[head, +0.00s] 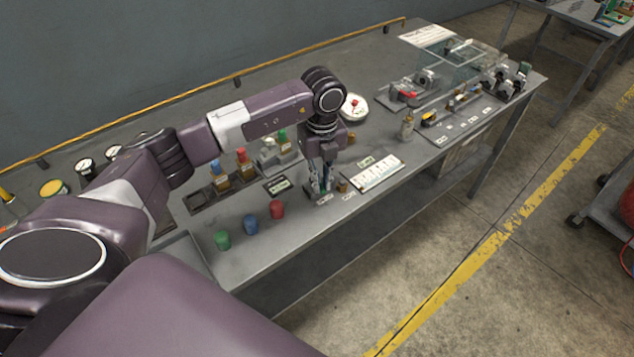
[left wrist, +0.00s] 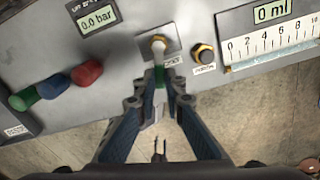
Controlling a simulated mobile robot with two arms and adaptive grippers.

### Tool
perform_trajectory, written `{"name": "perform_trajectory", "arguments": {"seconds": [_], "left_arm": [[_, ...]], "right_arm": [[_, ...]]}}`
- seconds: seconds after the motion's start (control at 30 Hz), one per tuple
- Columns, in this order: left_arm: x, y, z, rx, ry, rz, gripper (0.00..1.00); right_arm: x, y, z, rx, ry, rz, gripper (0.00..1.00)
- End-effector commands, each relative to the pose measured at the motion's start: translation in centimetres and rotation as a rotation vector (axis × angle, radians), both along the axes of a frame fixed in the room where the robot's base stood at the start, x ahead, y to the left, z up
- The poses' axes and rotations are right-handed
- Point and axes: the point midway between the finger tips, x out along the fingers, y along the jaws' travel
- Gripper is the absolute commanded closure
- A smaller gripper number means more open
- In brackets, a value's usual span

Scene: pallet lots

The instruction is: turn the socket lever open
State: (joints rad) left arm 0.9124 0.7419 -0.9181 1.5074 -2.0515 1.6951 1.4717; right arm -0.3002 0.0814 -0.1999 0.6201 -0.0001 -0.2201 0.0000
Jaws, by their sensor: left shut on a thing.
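My left gripper (head: 320,192) reaches down to the front edge of the grey bench. In the left wrist view my left gripper (left wrist: 161,82) has its fingertips closed on a small green piece, which I take to be the handle of the socket lever (left wrist: 160,97). The piece lies between the fingers, just in front of a pale round fitting (left wrist: 158,44) on a metal plate. The fingers hide part of the lever, so its exact angle is hard to tell. My right gripper is in neither view.
A brass-ringed dark knob (left wrist: 204,54) sits close to the right of the fingers. A "0.0 bar" display (left wrist: 97,17) and a "0 ml" scale panel (left wrist: 270,40) flank the spot.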

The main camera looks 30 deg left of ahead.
Motion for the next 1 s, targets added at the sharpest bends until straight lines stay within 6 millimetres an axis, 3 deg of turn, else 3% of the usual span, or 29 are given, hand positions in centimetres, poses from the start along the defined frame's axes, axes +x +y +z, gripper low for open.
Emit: {"name": "perform_trajectory", "arguments": {"seconds": [0.4,1.0], "left_arm": [[1.02,-0.49,0.21,0.000,-0.006,0.244,1.00],[1.27,-0.52,0.25,0.001,-0.008,0.303,1.00]], "right_arm": [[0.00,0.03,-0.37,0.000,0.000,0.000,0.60],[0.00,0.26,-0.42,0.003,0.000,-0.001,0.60]]}}
